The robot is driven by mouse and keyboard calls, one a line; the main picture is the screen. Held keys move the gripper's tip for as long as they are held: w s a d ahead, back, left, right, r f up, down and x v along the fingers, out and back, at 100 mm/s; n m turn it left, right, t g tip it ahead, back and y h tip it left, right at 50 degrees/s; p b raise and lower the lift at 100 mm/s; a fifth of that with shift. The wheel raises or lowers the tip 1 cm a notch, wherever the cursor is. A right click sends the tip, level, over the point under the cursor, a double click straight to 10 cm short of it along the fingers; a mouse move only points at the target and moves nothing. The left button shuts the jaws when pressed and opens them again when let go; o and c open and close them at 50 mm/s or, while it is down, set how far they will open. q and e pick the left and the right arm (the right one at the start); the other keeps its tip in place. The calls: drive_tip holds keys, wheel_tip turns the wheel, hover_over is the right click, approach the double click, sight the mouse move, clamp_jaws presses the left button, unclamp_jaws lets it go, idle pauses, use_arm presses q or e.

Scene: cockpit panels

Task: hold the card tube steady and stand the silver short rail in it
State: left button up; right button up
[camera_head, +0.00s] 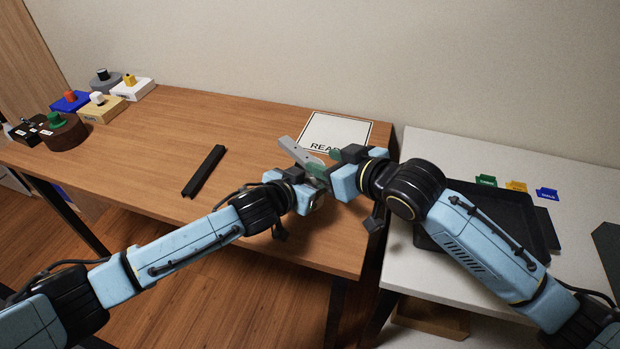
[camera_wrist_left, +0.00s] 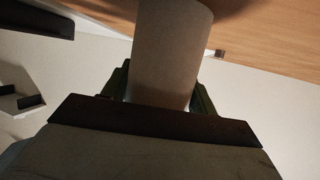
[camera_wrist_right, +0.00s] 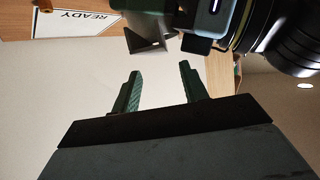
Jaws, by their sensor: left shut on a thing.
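The silver short rail (camera_head: 290,148) shows in the head view as a grey strip slanting up and left from between my two grippers. Its lower end is hidden, so I cannot tell whether it is inside the tube. My left gripper (camera_head: 312,186) is shut on the pale card tube (camera_wrist_left: 168,55), which fills the space between its fingers in the left wrist view. My right gripper (camera_head: 318,163) is close beside the rail. In the right wrist view its green fingers (camera_wrist_right: 160,88) are apart with nothing between them. A grey angled piece beyond them may be the rail.
A black rail (camera_head: 204,171) lies on the wooden table (camera_head: 150,165). A READY card (camera_head: 340,131) lies behind my grippers. Several coloured blocks with knobs stand at the far left. A black tray (camera_head: 500,215) is on the white table at right.

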drive_tip(key=shift+o, duration=0.2)
drive_tip(key=v, duration=1.2)
drive_tip(key=shift+r, duration=0.1)
drive_tip(key=shift+w+a+f, duration=0.15)
drive_tip(key=shift+f, duration=0.05)
drive_tip(key=c, duration=0.4)
drive_tip(key=shift+w+a+f, duration=0.25)
drive_tip(key=shift+w+f, duration=0.05)
drive_tip(key=shift+f, duration=0.2)
drive_tip(key=shift+w+a+f, duration=0.2)
drive_tip(key=shift+w+f, duration=0.15)
drive_tip(key=shift+f, duration=0.1)
drive_tip(key=shift+c, duration=0.2)
drive_tip(key=x, duration=1.2)
drive_tip(key=shift+f, duration=0.45)
